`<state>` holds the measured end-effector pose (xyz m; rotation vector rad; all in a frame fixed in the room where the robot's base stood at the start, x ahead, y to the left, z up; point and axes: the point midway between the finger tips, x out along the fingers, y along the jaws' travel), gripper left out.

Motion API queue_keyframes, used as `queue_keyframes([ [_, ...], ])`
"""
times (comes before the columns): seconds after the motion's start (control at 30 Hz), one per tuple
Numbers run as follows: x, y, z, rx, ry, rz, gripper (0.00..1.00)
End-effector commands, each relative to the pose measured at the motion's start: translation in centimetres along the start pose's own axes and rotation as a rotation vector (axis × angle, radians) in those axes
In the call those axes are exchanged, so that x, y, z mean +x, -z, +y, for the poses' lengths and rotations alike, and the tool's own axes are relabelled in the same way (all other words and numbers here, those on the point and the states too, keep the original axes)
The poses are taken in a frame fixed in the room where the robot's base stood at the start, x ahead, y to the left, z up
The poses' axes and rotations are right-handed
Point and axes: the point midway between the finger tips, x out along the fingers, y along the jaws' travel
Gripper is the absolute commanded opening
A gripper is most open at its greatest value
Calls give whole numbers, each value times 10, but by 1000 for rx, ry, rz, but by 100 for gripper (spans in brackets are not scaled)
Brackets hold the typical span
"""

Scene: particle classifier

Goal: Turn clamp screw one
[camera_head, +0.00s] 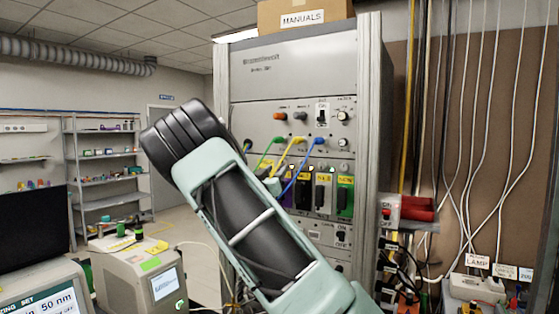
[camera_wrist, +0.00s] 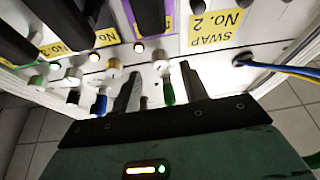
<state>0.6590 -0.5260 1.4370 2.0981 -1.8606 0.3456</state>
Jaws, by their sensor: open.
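No label reading "clamp screw one" is legible, so I cannot tell which part it is. In the wrist view, a row of small knobs sits under dark modules on a pale panel. A tan knob (camera_wrist: 115,69) is near my left finger, and a pale knob (camera_wrist: 160,66) is about between the fingertips. Below it is a green-sleeved plug or handle (camera_wrist: 168,92), also between the fingers. My gripper (camera_wrist: 159,72) is open, with nothing visibly clasped. Contact with the panel parts cannot be told. In the head view my arm hides the gripper and the lower left of the rack.
The grey rack (camera_head: 291,75) carries switches and modules with yellow labels. Blue, yellow and green cables (camera_head: 302,165) loop across its front beside my arm. In the wrist view, blue and yellow cables (camera_wrist: 275,66) run at the right. A bench device (camera_head: 135,275) stands at left.

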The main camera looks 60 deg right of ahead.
Motion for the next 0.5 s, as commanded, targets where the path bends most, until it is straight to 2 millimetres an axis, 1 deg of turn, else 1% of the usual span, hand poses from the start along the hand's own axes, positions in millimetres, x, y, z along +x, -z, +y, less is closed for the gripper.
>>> queue_keyframes([
  [0.03, 11, 3, 1, -2, -1, 1, 44],
  [0.2, 28, 1, 0, -1, 1, 0, 44],
  [0.33, 34, 0, 0, 0, 1, 0, 44],
  [0.5, 34, 0, 0, 1, 1, 0, 44],
])
